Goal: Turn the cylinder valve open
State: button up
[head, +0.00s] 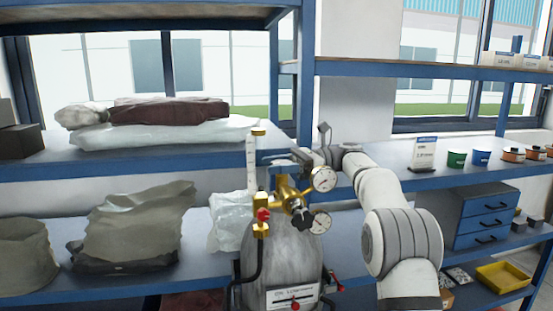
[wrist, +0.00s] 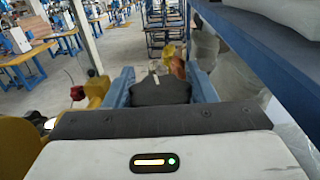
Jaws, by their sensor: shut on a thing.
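A grey gas cylinder (head: 280,255) stands in front of the shelves in the head view, with a brass valve and regulator (head: 287,190) on top. Two round gauges (head: 323,179) face me, and a dark star-shaped knob (head: 303,222) sits on the regulator's front. My gripper (head: 287,162) is at the top of the brass fitting. In the wrist view its two blue fingers (wrist: 162,84) are closed on either side of a dark valve handwheel (wrist: 160,94) with a pale mark on it. The handwheel is mostly hidden by my gripper in the head view.
A red knob (head: 263,214) and a clear flow tube (head: 252,160) stand left of the valve. Blue shelves (head: 420,68) with bags (head: 135,220) and spools (head: 511,154) surround the cylinder. A shelf edge (wrist: 265,60) runs close along the right in the wrist view.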

jog(key=shift+n+g+h, duration=0.3)
jog(key=shift+n+g, duration=0.3)
jog(key=shift+g, duration=0.1)
jog(key=shift+s+g, duration=0.1)
jog(key=shift+g, duration=0.2)
jog(key=o, duration=1)
jog(key=shift+c, duration=0.2)
jog(key=shift+a, duration=0.1)
